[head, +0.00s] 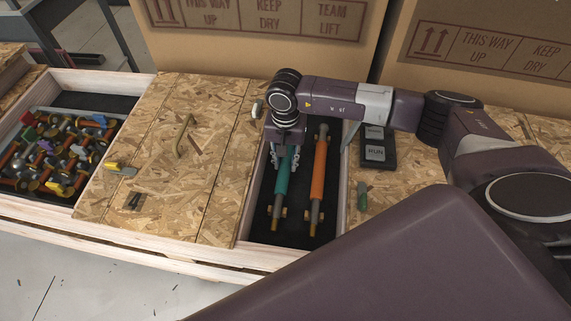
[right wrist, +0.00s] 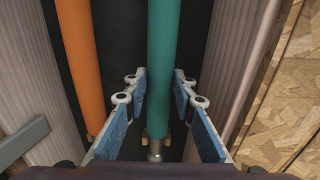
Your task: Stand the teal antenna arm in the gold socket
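The teal antenna arm (head: 282,183) lies lengthwise in a dark-lined slot of the wooden bench, beside an orange arm (head: 319,178). Small gold pieces (head: 284,212) show near its lower end. My right gripper (head: 285,158) points down over the upper part of the teal arm. In the right wrist view, its blue-padded fingers (right wrist: 158,88) are apart, one on each side of the teal arm (right wrist: 165,60), with gaps between pads and rod. I cannot make out a gold socket for certain. My left gripper is not in view.
Wooden walls (head: 342,195) border the slot. A tray of mixed coloured parts (head: 55,150) is at the left. A dark button box (head: 376,150) sits right of the slot. Large cardboard boxes (head: 260,30) stand behind. The chipboard top (head: 165,205) holds a few small items.

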